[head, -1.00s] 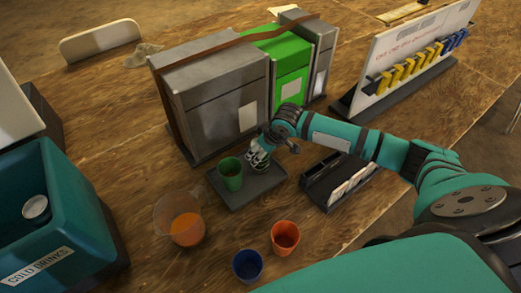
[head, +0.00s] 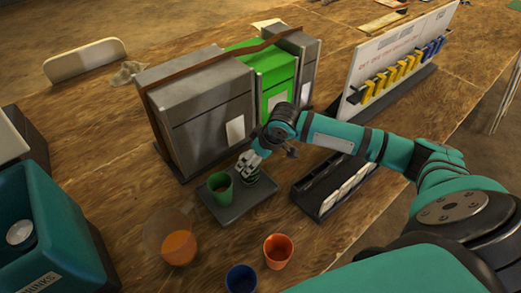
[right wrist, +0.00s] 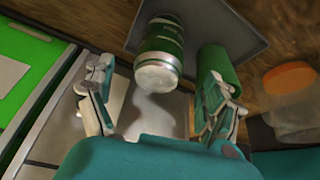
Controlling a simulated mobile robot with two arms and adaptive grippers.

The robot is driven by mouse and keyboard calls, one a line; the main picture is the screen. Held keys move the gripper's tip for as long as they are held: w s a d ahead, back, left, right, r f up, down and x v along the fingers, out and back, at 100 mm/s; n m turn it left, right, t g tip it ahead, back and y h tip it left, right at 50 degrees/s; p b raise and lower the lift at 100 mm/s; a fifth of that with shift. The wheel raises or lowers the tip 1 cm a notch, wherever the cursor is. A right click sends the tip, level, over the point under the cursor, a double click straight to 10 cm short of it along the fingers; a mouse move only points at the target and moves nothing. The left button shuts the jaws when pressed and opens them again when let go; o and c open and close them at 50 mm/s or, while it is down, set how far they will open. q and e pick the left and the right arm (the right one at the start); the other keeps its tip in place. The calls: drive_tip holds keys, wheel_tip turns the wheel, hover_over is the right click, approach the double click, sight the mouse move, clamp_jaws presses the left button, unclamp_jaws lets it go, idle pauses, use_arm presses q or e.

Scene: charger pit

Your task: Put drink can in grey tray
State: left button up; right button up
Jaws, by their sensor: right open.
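A green drink can (head: 251,179) stands upright on the grey tray (head: 237,212), next to a green cup (head: 220,190). My right gripper (head: 247,163) is just above the can and partly hides it in the head view. In the right wrist view, the open fingers (right wrist: 157,103) are spread to either side of the can's pale end; the can (right wrist: 162,48) shows beyond them on the tray (right wrist: 207,14). The right finger overlaps the green cup (right wrist: 219,66). No contact with the can is visible. My left gripper is not in view.
A jug of orange drink (head: 178,246), an orange cup (head: 278,250) and a blue cup (head: 241,279) stand in front of the tray. Grey and green boxes (head: 205,115) rise behind it; a dark rack (head: 322,195) is to its right. A teal cold-drinks bin (head: 75,238) holds another can (head: 20,233).

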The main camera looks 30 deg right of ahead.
drive_tip(key=a+v, duration=0.1)
drive_tip(key=v, duration=0.5)
drive_tip(key=shift+d+r, duration=0.2)
drive_tip(key=shift+d, duration=0.3)
drive_tip(key=shift+s, duration=0.15)
